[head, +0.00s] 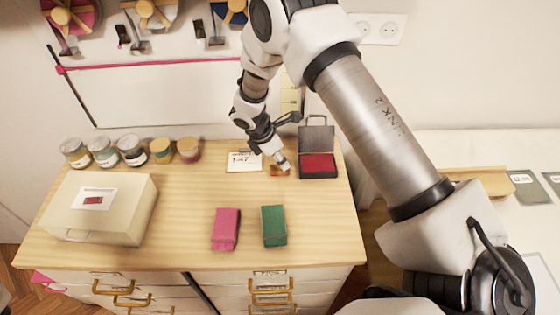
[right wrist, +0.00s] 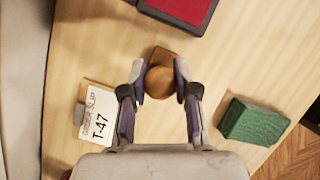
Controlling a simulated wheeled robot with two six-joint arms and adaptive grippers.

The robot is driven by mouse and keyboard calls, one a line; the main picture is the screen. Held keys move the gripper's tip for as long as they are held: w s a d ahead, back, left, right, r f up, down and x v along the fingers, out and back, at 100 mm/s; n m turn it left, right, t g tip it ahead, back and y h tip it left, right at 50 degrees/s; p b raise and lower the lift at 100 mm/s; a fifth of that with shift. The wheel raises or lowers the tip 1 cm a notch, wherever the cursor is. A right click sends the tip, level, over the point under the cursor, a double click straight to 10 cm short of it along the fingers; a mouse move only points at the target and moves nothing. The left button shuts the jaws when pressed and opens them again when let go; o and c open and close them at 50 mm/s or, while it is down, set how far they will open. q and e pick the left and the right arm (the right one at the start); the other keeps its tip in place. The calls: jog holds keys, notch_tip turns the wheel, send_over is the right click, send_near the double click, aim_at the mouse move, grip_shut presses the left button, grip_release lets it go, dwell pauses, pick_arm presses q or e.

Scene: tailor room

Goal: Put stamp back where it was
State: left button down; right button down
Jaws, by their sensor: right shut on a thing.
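The wooden stamp, with a round knob (right wrist: 159,82) and a square brown base (right wrist: 163,54), is between the fingers of my right gripper (right wrist: 160,73). The fingers are shut on the knob from both sides. In the head view my right gripper (head: 284,164) points down at the back of the wooden table, and the stamp (head: 277,171) shows partly beside it, at or close above the tabletop. The open ink pad (head: 318,166), red inside a dark case, is just right of the stamp. A white card marked T-47 (head: 244,161) stands left of it. My left gripper is not in view.
A pink block (head: 225,229) and a green block (head: 273,226) lie near the table's front. A cream box (head: 100,207) is at the left, with several jars (head: 132,151) along the back. The table middle (head: 190,195) is clear.

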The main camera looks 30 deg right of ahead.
jog(key=shift+w+f, duration=0.1)
jog(key=shift+f, duration=0.05)
jog(key=c, duration=0.9)
grip_release()
jog(key=shift+r, duration=0.2)
jog(key=shift+a+r, duration=0.15)
jog(key=shift+r, duration=0.25)
jog(key=b+v, duration=0.2)
jog(key=v, duration=0.9)
jog(key=shift+r, duration=0.1)
